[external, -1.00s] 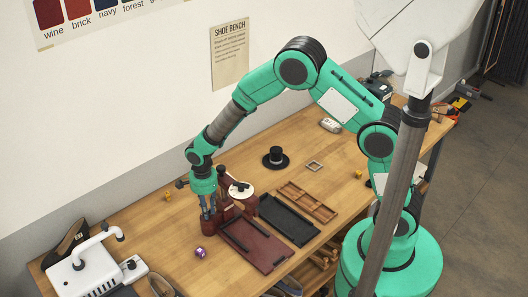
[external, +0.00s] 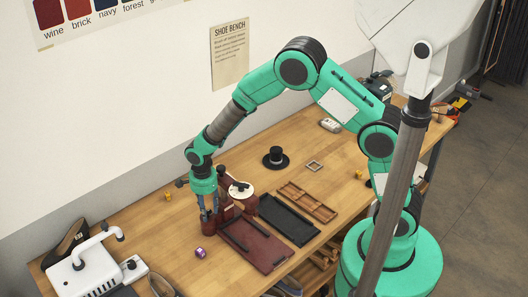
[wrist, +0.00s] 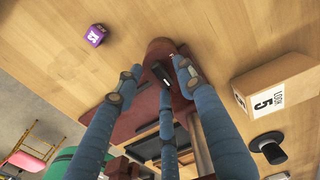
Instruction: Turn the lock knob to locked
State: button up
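A small black knob-like piece (wrist: 162,72) shows between the fingertips, with a visible gap to the left one. I cannot tell whether it is the lock knob or whether the right fingertip touches it. No locked mark is readable.
A purple die (external: 200,253) lies left of the case; it also shows in the wrist view (wrist: 96,35).

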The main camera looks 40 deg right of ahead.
aim_at(209, 211)
notch_tip(209, 211, up, 12)
dwell(0.7)
dwell(0.4)
